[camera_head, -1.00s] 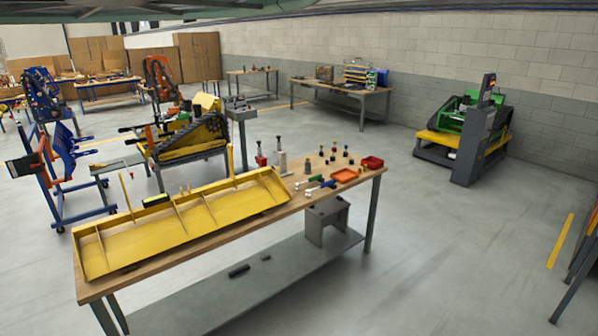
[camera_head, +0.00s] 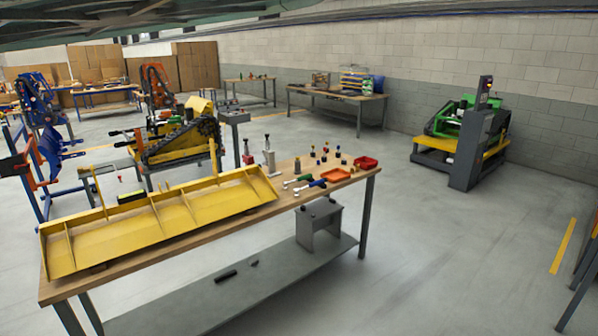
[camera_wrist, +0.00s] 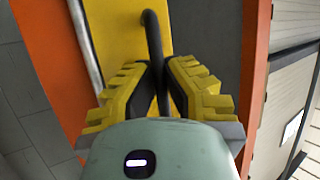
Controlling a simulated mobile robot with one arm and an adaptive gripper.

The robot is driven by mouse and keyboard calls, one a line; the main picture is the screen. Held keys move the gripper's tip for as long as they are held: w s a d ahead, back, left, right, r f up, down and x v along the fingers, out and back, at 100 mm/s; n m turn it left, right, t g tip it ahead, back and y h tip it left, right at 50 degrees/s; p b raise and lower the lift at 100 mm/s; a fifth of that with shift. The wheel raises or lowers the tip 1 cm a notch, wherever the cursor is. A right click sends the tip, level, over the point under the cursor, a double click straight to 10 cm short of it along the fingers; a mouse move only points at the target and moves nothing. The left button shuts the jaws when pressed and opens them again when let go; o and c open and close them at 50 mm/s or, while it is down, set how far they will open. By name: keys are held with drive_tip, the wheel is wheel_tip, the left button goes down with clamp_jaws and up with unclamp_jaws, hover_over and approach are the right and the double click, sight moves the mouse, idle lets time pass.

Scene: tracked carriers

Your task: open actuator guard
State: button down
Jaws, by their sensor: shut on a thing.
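In the wrist view, my gripper (camera_wrist: 162,78) has its yellow, ridged fingers closed around a black bar-like handle (camera_wrist: 153,38). The handle runs in front of a flat yellow panel (camera_wrist: 120,40), which looks like the guard. Orange edges (camera_wrist: 50,45) flank the panel on both sides, and a grey rod runs along its left side. The lower end of the handle is hidden between the fingers. The gripper does not show in the head view, and I cannot tell the guard there.
In the head view a workbench (camera_head: 335,188) carries a long yellow trough-shaped part (camera_head: 160,215) and small tools. A green machine on a yellow base (camera_head: 440,143) stands at the right wall. Floor (camera_head: 440,255) right of the bench is clear.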

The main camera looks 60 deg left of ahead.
drive_tip(key=shift+a+f+n+t+h+b, duration=0.25)
drive_tip(key=shift+f+n+t+b, duration=0.5)
drive_tip(key=shift+b, duration=2.45)
drive_tip(key=shift+a+f+n+t+h+b, duration=0.2)
drive_tip(key=shift+f+n+t+b, duration=0.5)
drive_tip(key=shift+b, duration=2.45)
drive_tip(key=n+t+b, duration=0.1)
drive_tip(key=b, duration=0.3)
drive_tip(key=f+t+b, duration=0.1)
drive_tip(key=b, duration=0.4)
drive_tip(key=shift+w+a+n+t, duration=0.1)
drive_tip(key=shift+a+n+t, duration=0.05)
drive_tip(key=shift+n+t, duration=0.15)
drive_tip(key=c, duration=1.7)
unclamp_jaws()
drive_tip(key=shift+r, duration=0.4)
drive_tip(key=o, duration=0.7)
drive_tip(key=shift+r, duration=0.15)
drive_tip(key=shift+a, duration=0.1)
drive_tip(key=shift+d+f+b+v, duration=0.5)
drive_tip(key=shift+b+v, duration=1.35)
drive_tip(key=shift+v, duration=1.15)
drive_tip(key=shift+d+f+b+v, duration=0.35)
drive_tip(key=shift+d+b+v, duration=0.3)
drive_tip(key=shift+b+v, duration=1.8)
drive_tip(key=shift+d+f+b+v, duration=0.5)
drive_tip(key=shift+b+v, duration=0.8)
drive_tip(key=shift+v, duration=2.2)
drive_tip(key=shift+d, duration=0.1)
drive_tip(key=shift+r, duration=0.1)
